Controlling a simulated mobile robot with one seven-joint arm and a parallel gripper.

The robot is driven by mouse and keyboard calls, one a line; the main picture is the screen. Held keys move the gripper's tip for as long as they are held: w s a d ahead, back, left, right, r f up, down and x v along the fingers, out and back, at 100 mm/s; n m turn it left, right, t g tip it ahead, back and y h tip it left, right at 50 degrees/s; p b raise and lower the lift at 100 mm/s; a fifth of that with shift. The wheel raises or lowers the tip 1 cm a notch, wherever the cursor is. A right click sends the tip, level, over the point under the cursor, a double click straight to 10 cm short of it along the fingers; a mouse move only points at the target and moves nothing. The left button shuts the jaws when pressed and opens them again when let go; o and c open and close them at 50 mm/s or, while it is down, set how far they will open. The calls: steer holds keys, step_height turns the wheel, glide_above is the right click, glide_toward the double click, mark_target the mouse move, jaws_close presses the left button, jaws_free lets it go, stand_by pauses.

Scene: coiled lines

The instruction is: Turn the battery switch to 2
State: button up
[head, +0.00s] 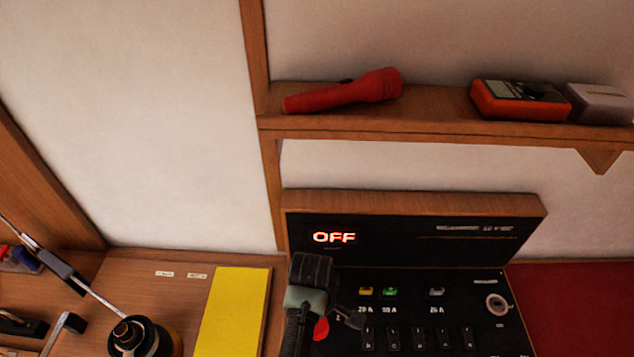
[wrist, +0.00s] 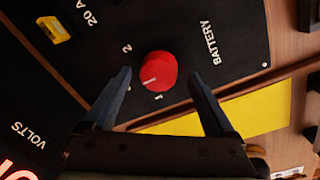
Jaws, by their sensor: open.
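The battery switch is a round red knob (wrist: 158,70) on a black panel, with a white pointer line. In the wrist view the line points to the lower left, roughly between the printed 1 and 2. My gripper (wrist: 159,75) is open, its two dark fingers to either side of the knob with a gap on each side. I cannot tell whether the fingertips are level with it. In the head view my gripper (head: 338,322) partly hides the knob (head: 321,329). The display (head: 334,237) reads OFF.
The black panel (head: 475,283) carries yellow, green and grey fuses, rows of small switches and a round socket (head: 496,304). A yellow sheet (head: 235,310) lies to its left. A shelf above holds a red flashlight (head: 345,91) and an orange meter (head: 520,100).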

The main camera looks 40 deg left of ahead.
steer(key=shift+f, duration=0.5)
steer(key=c, duration=1.4)
steer(key=shift+r+m, duration=0.1)
steer(key=shift+m, duration=0.2)
steer(key=shift+m+p, duration=0.6)
steer(key=shift+m, duration=0.4)
steer(key=m+p, duration=0.1)
steer(key=m, duration=0.2)
steer(key=m+p, duration=0.1)
steer(key=m, duration=0.5)
steer(key=shift+w+a, duration=0.1)
steer(key=shift+m+h, duration=0.3)
